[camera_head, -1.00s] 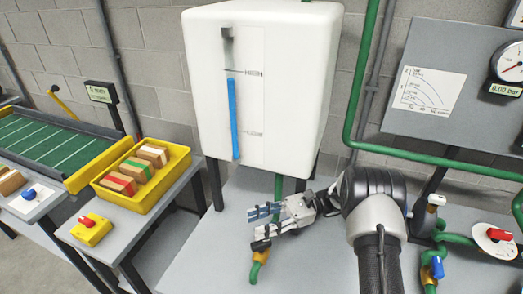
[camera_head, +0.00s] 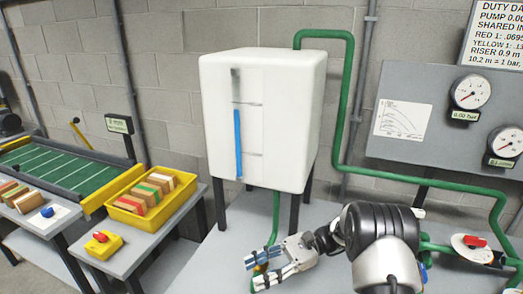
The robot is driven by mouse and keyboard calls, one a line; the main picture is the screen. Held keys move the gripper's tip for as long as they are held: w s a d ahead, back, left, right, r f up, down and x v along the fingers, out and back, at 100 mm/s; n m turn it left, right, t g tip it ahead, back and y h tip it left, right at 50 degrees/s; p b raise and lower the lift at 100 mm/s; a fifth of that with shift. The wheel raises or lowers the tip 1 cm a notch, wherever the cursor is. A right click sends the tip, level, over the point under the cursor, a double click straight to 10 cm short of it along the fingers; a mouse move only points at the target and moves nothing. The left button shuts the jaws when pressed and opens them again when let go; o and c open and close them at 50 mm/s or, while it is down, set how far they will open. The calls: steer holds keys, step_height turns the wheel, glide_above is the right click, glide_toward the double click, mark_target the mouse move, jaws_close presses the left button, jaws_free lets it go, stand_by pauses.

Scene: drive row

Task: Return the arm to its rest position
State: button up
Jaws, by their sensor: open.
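My gripper (camera_head: 262,271) is low in the middle of the head view, in front of the white tank's lower edge and over the grey bench.
A white tank (camera_head: 290,130) with a blue level strip stands on dark legs behind my gripper. A red-handled valve (camera_head: 474,243) sits at right. A yellow crate (camera_head: 125,207) of boxes stands left.

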steer(key=s+r+n+h, duration=0.3)
steer(key=s+r+h, duration=0.15)
steer(key=r, duration=0.25)
steer(key=s+d+r+n+t+h, duration=0.3)
steer(key=s+d+n+t+h, duration=0.2)
steer(key=s, duration=0.5)
steer(key=s+d+r+n+t+h, duration=0.4)
steer(key=s+d+t+h, duration=0.1)
steer(key=s+d, duration=0.4)
steer(key=shift+s+d+r+n+t+h, duration=0.3)
steer(key=shift+s+n+t+h, duration=0.1)
steer(key=shift+s+t, duration=0.2)
